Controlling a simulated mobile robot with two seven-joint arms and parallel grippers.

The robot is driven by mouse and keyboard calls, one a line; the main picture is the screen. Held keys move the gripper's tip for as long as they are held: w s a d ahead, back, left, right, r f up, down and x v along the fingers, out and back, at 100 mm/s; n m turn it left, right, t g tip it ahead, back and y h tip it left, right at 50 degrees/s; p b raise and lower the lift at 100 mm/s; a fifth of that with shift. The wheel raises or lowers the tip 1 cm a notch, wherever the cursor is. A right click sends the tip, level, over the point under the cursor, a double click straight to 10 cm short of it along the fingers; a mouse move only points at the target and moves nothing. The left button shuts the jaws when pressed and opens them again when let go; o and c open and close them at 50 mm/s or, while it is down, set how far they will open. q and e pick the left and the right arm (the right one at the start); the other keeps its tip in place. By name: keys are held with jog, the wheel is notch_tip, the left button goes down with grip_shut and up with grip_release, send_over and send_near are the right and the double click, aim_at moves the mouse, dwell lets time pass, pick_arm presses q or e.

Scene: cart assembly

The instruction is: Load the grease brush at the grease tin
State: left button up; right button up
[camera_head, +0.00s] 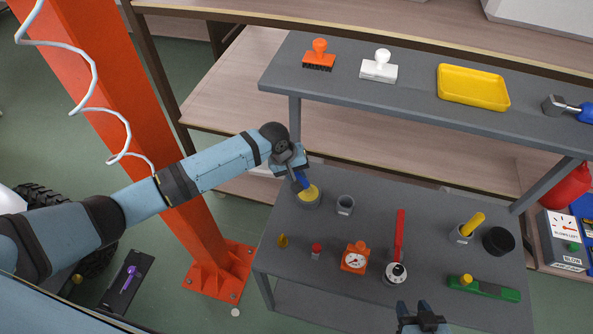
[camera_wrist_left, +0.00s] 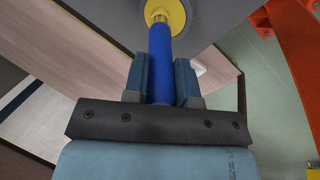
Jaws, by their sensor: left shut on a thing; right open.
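My left gripper (camera_head: 298,172) is shut on the blue handle of the grease brush (camera_head: 303,181), above the left rear part of the grey cart's lower shelf. In the left wrist view the blue handle (camera_wrist_left: 160,60) stands between the two fingers (camera_wrist_left: 161,80), with a brass-coloured ferrule at its far end. The ferrule end is over the yellow grease in the grease tin (camera_head: 308,199), which also shows in the left wrist view (camera_wrist_left: 176,12). The brush tip is hidden, so I cannot tell how deep it sits. My right gripper (camera_head: 422,318) is open and empty at the bottom edge.
The lower shelf (camera_head: 330,240) also holds a grey cup (camera_head: 345,204), an orange gauge (camera_head: 355,257), a red-handled tool (camera_head: 400,235), a yellow-handled item (camera_head: 472,225) and a green level (camera_head: 483,289). The upper shelf (camera_head: 420,85) overhangs behind. An orange post (camera_head: 150,150) stands left.

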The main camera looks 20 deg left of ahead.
pick_arm(q)
jog(key=shift+s+f, duration=0.1)
jog(key=shift+f, duration=0.05)
dwell(0.3)
notch_tip(320, 180, up, 2)
jog(key=shift+r+p, duration=0.1)
jog(key=shift+p, duration=1.1)
notch_tip(320, 180, up, 3)
jog(key=p, duration=0.3)
jog(key=shift+p, duration=0.3)
jog(key=shift+r+p, duration=0.5)
jog(key=shift+r, duration=0.5)
pick_arm(e)
jog(key=shift+m+h, duration=0.3)
jog(key=shift+m, duration=0.2)
jog(key=r, duration=0.3)
jog(key=d+r, duration=0.1)
jog(key=r, duration=0.1)
jog(key=shift+s+r, duration=0.1)
jog(key=shift+r, duration=0.15)
jog(key=shift+r, duration=0.2)
